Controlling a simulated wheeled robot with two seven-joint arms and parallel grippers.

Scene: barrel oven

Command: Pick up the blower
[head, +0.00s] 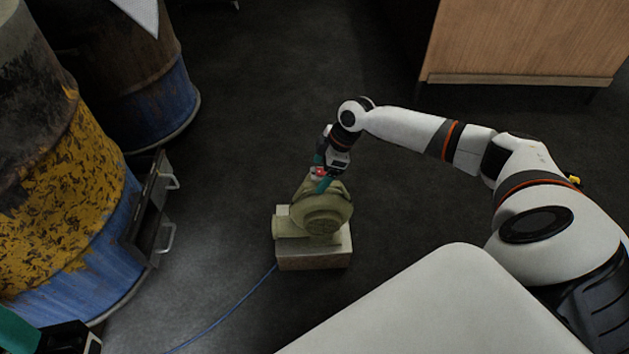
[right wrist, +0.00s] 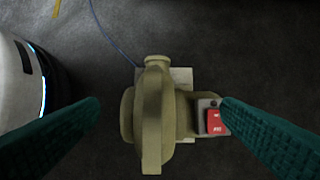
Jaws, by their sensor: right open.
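The blower (head: 322,218) is a dull olive-green, snail-shaped housing on a pale block (head: 318,261) on the floor. My right gripper (head: 321,173) is at the blower's far upper side, pointing down, with teal fingers open. In the right wrist view, the blower (right wrist: 152,120) lies between the spread fingers (right wrist: 160,103). A red switch (right wrist: 217,122) on the blower sits close to the right fingertip; I cannot tell whether they touch. My left gripper (head: 18,332) shows only partly at the bottom left corner, with a teal finger, away from the blower.
A blue cable (head: 225,313) runs from the block across the floor. A yellow and blue barrel oven (head: 70,190) with an open-looking dark metal door (head: 150,215) stands left. Another barrel (head: 150,90) is behind it. A wooden cabinet (head: 520,40) stands back right. Dark floor around the blower is clear.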

